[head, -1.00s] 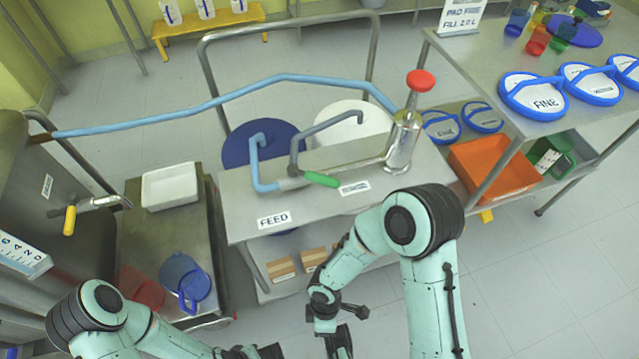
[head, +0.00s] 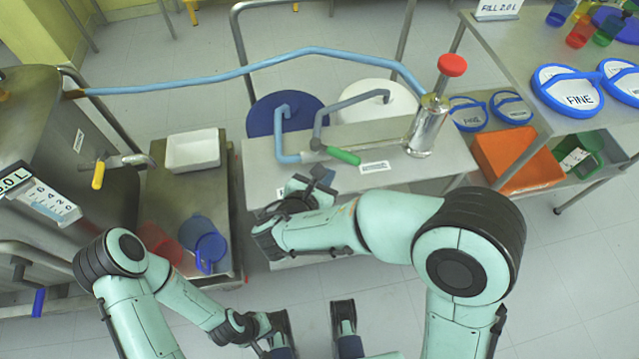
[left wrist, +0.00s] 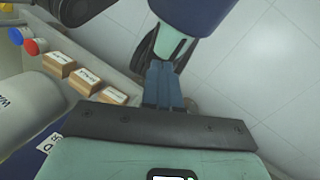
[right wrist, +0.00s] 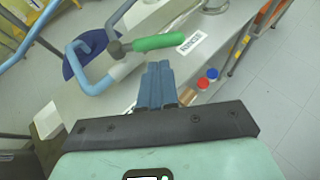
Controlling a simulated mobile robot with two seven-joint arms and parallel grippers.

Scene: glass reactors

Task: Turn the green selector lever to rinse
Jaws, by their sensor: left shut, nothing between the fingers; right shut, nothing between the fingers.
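My right gripper (head: 320,176) is shut and empty, near the handle with a visible gap. My right arm hides the cart's front edge and FEED label. My left gripper (left wrist: 162,85) is shut and empty, low in front of the cart.
A blue hose (head: 250,68) runs to a metal cylinder with a red knob (head: 452,65). Blue and grey bent pipes rise behind the lever. A white tray (head: 193,150) stands left. A table with blue-rimmed discs (head: 567,90) is right. Small boxes (left wrist: 88,80) sit on the lower shelf.

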